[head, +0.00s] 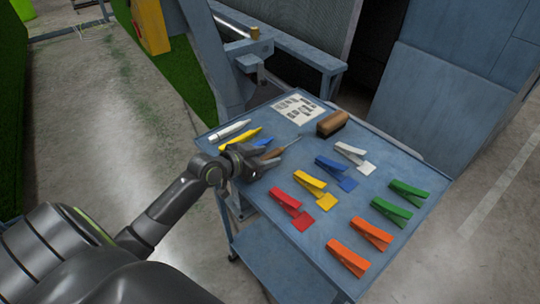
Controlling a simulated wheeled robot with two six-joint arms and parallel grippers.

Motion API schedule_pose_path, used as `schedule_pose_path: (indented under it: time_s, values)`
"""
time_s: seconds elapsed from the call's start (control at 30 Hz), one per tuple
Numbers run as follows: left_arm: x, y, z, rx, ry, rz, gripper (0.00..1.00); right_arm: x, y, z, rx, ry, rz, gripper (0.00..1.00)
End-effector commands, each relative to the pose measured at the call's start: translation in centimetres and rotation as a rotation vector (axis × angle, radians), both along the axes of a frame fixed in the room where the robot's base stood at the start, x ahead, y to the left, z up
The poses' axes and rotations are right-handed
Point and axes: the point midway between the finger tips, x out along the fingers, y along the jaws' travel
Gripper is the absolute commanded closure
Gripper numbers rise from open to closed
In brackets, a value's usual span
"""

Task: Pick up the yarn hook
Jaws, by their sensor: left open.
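The yarn hook (293,142) lies on the blue cart top, with a thin metal shaft pointing to the upper right and a brown handle at its lower left. My left gripper (268,156) is over the handle end, with its open fingers around or just above it. I cannot tell whether the fingers touch the handle, as they hide part of it. My right gripper is not in view.
The blue cart top (310,240) also holds a white marker (230,131), a yellow tool (241,138), a brown brush (332,123), a printed sheet (303,107) and several coloured clips, such as a red one (291,208). A blue metal frame (290,45) stands behind.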

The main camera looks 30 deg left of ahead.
Motion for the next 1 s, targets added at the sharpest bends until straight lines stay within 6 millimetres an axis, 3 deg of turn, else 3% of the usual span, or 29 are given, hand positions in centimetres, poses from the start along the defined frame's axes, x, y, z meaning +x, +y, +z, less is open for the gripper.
schedule_pose_path:
  time_s: [0.2,0.57,0.83,1.0]
  values:
    - [0.0,0.0,-0.1,0.0,0.001,0.0,0.54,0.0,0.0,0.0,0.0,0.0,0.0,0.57]
    - [0.0,0.0,0.0,0.0,0.001,0.0,1.0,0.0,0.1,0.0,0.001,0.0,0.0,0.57]
    - [0.0,0.0,0.3,0.002,-0.002,-0.001,1.0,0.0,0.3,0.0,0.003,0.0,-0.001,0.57]
    - [0.1,0.0,2.8,0.006,-0.005,-0.002,1.0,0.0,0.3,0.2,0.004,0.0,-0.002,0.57]
